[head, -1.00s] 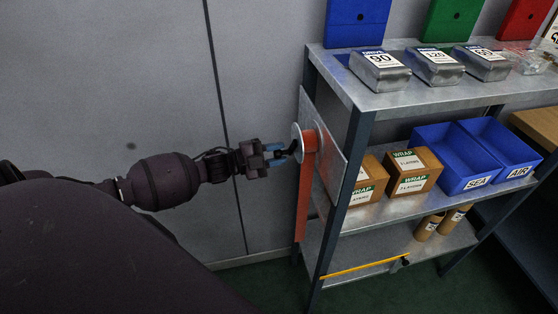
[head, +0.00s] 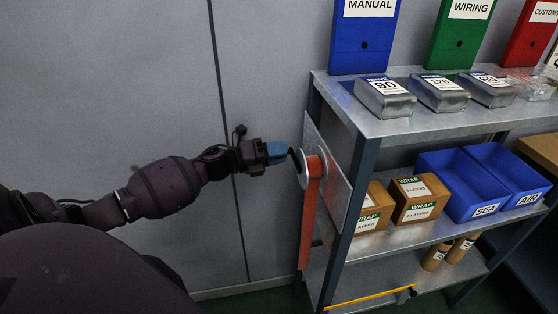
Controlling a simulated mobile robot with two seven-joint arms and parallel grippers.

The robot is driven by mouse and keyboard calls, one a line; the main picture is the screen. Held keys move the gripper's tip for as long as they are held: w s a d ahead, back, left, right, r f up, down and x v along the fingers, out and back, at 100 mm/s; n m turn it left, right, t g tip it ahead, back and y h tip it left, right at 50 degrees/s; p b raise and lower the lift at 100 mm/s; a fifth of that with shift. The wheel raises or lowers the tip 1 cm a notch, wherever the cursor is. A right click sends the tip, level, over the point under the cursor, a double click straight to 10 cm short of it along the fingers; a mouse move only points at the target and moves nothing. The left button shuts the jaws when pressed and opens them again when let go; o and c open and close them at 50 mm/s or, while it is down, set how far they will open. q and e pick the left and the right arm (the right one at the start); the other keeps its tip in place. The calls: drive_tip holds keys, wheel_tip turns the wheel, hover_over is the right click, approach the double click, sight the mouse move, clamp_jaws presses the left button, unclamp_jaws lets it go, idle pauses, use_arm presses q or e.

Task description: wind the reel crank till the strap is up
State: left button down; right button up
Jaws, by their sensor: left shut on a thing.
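The reel (head: 306,170) is mounted on a metal plate at the left end of the shelf unit. An orange strap (head: 309,222) hangs from it, its lower part reaching down beside the lower shelf. A dark crank (head: 295,160) stands out on the reel's left face. My left gripper (head: 284,153), with blue fingers, is at the crank's outer end and is shut on its handle, which the fingers mostly hide. My right gripper is not in view.
The shelf unit (head: 395,128) holds metal boxes on top, wrap cartons (head: 419,198) and blue bins (head: 474,190) in the middle. A yellow bar (head: 368,298) runs along the lower shelf. The wall on the left is clear.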

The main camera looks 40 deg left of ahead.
use_arm(q)
drive_tip(key=r+m, duration=0.1)
drive_tip(key=m, duration=0.2)
drive_tip(key=shift+d+r, duration=0.1)
drive_tip(key=shift+r, duration=0.3)
drive_tip(key=shift+s+d+r+m+g+b, duration=0.2)
drive_tip(key=shift+r+m, duration=0.35)
drive_tip(key=shift+m, duration=0.4)
drive_tip(key=shift+s+d+r+m+g+b, duration=0.15)
drive_tip(key=shift+r+m, duration=0.4)
drive_tip(key=shift+m, duration=0.4)
drive_tip(key=c, duration=0.8)
unclamp_jaws()
drive_tip(key=shift+c, duration=0.2)
drive_tip(key=v, duration=1.1)
drive_tip(key=shift+b, duration=0.4)
drive_tip(key=shift+w+f, duration=0.15)
